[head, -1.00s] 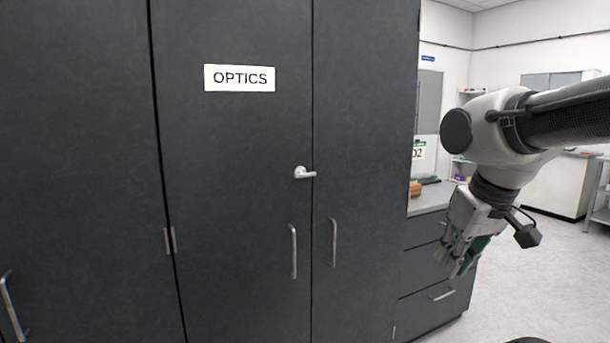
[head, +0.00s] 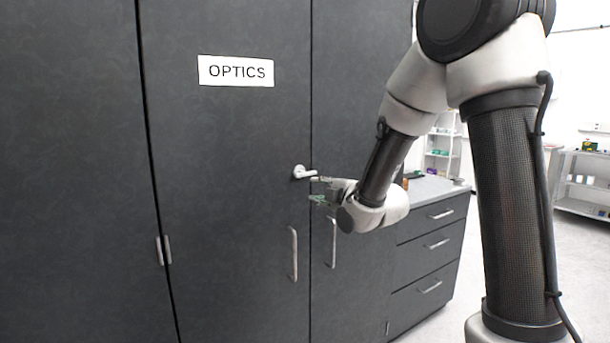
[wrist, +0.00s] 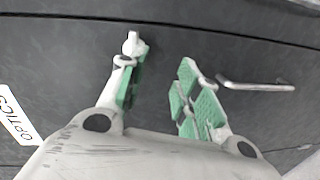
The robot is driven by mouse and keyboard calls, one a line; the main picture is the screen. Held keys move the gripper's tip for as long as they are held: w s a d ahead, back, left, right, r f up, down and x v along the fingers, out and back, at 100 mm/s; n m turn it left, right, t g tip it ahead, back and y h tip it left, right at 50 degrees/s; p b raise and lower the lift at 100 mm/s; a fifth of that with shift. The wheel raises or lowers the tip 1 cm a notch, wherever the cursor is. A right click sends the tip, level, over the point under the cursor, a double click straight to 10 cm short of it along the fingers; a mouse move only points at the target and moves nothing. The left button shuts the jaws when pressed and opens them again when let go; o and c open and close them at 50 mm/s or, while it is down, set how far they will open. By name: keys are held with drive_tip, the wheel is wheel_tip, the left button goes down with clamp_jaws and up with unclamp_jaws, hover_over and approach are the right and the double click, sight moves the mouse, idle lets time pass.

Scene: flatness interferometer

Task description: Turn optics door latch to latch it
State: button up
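The optics door latch (head: 304,172) is a small silver lever on a round base, on the dark door beside its right seam. Its lever points right, roughly level. The white OPTICS sign (head: 236,71) is above it on the same door. My gripper (head: 318,189) is just below and right of the latch, fingers apart and pointing left. In the wrist view my gripper (wrist: 158,88) is open with green pads and nothing between them. The latch (wrist: 133,44) shows there just past the left fingertip; whether they touch I cannot tell.
Vertical bar handles (head: 293,253) and (head: 333,243) flank the seam below the latch. One bar handle also shows right of my fingers in the wrist view (wrist: 256,85). A drawer unit (head: 430,245) with a grey top stands to the right. Open floor lies beyond it.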

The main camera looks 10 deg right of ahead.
sight(307, 175)
drive_tip(key=w+a+r, duration=0.1)
drive_tip(key=w, duration=0.1)
drive_tip(key=w+r+n+t, duration=0.1)
drive_tip(key=w, duration=0.2)
drive_tip(key=w+a+r+n, duration=0.1)
drive_tip(key=w, duration=0.1)
drive_tip(key=shift+w+a+y, duration=0.25)
drive_tip(key=shift+a+y, duration=0.1)
drive_tip(key=shift+y, duration=0.05)
clamp_jaws()
